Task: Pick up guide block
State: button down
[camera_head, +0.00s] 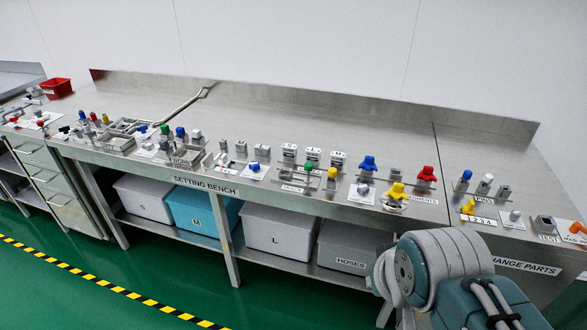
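A long steel bench (258,112) labelled SETTING BENCH carries many small parts along its front half. No part carries a readable name saying guide block, so I cannot tell which one it is. Small pale blocks with dark markings stand near the middle: a left one (289,151), a middle one (313,155) and a right one (338,159). Plainer grey blocks (262,151) stand to their left. My gripper is not in view; only part of my arm shows at the lower right, in front of the bench's front edge.
Blue (368,164), red (427,176) and yellow (396,192) knobbed parts stand right of centre. A red bin (56,88) is at the far left. Grey and blue bins (205,212) fill the lower shelf. The bench's back half is mostly clear. Green floor (120,270) lies in front.

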aim_at(314, 154)
jog(key=i+j, duration=0.3)
jog(key=i, duration=0.2)
jog(key=i+j+z, duration=0.15)
jog(key=i+j, duration=0.15)
jog(key=i, duration=0.2)
jog(key=i+j, duration=0.4)
jog(key=i+l+z, duration=0.05)
jog(key=i, duration=0.05)
